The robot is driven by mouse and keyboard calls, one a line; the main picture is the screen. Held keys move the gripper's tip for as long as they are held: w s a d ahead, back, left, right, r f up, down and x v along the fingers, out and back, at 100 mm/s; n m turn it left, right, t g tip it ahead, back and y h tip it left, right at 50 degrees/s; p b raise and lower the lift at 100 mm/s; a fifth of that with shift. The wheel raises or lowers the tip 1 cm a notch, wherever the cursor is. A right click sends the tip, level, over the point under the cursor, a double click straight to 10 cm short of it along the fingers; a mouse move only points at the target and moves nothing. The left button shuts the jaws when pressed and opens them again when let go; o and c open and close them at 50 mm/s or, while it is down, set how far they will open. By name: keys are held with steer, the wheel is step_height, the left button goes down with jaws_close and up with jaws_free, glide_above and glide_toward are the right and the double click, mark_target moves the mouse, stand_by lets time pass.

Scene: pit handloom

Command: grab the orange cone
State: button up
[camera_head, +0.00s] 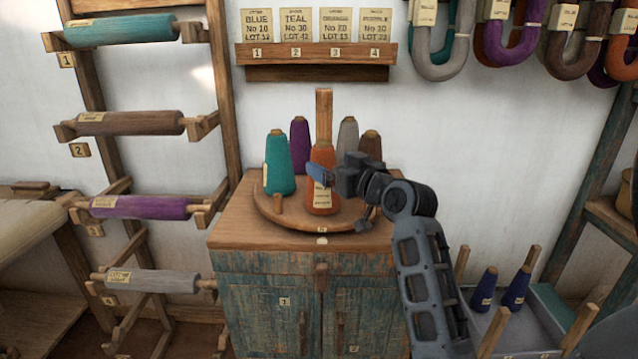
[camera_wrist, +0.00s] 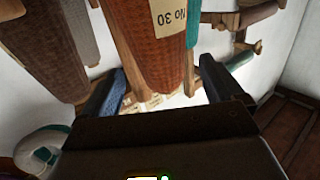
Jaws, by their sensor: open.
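The orange cone (camera_head: 321,198) stands upright on a round wooden turntable (camera_head: 270,212) on top of the cabinet, with a pale label on its front. My gripper (camera_head: 338,194) is open in front of it and hides part of its middle and right side. In the wrist view the orange cone (camera_wrist: 158,48) shows large, with a label reading "No 30", and its lower end in the picture lies between my two open fingers (camera_wrist: 165,84). I cannot tell how deep the cone sits between them. No grip on it shows.
Teal (camera_head: 279,165), purple (camera_head: 299,142), grey (camera_head: 348,136) and brown (camera_head: 370,144) cones stand close around it. A wooden post (camera_head: 323,105) rises behind it. A rack of wound rollers (camera_head: 130,123) is left; a tray with blue cones (camera_head: 485,288) is right.

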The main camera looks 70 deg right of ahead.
steer(key=shift+p+x, duration=0.55)
steer(key=shift+x, duration=1.7)
steer(key=c, duration=1.6)
